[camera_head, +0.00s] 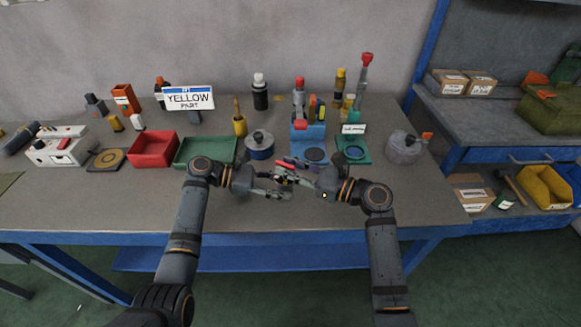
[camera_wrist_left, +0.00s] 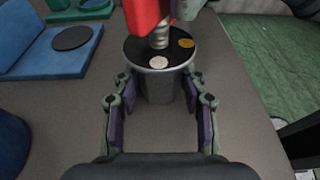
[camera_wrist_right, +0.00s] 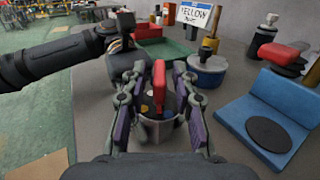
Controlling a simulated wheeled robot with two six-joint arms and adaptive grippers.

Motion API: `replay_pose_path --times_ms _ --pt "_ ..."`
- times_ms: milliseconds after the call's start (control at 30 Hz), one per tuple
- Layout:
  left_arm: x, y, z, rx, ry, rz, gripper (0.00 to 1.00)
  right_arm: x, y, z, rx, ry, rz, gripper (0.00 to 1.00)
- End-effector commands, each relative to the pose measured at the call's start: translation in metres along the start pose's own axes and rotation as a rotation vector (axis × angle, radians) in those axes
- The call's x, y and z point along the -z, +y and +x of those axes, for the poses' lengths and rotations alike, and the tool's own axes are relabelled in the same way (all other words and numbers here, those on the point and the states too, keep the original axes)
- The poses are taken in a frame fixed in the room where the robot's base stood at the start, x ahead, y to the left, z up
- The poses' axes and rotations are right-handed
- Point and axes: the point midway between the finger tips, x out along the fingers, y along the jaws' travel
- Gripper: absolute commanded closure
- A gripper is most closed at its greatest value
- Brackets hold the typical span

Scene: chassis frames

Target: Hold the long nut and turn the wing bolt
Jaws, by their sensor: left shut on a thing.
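The long nut (camera_wrist_left: 161,90) is a grey upright cylinder with a dark top. A white mark and a yellow mark show on that top. My left gripper (camera_head: 281,190) is shut on its sides, one finger on each side, as the left wrist view shows. The wing bolt (camera_wrist_right: 159,85) has a red head, and its grey threaded shank (camera_wrist_left: 160,35) meets the nut's top. How deep the shank sits is unclear. My right gripper (camera_wrist_right: 159,78) has its fingers on both sides of the red head, with gaps visible; it looks open.
A blue stand (camera_wrist_right: 285,105) with a dark round pad is close to the grippers. A blue round pot (camera_head: 259,148), green tray (camera_head: 205,152) and red tray (camera_head: 153,149) stand behind. Bare tabletop (camera_head: 110,205) lies to the left and front.

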Motion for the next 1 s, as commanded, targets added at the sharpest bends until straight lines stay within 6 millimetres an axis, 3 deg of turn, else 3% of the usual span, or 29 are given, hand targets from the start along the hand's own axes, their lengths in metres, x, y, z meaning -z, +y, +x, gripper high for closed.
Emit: replay_pose_path --times_ms 33,167,833,867,1000 --pt "-0.0001 -0.0001 0.0001 0.0 0.0 0.0 0.74 0.0 0.0 -0.0001 0.0 0.0 0.0 0.83" --pt "-0.0001 -0.0001 0.0001 0.0 0.0 0.0 0.74 0.0 0.0 -0.0002 0.0 0.0 0.0 1.0" --pt "-0.0002 -0.0001 0.0002 0.0 -0.001 0.0 0.74 0.0003 0.0022 0.0 0.133 0.001 0.0 1.0" --pt "-0.0002 -0.0001 0.0002 0.0 -0.001 0.0 0.74 0.0003 0.0022 0.0 0.133 0.001 0.0 0.86" --pt "-0.0002 -0.0001 0.0001 0.0 -0.001 0.0 0.74 0.0003 0.0022 0.0 0.133 0.001 0.0 0.67"
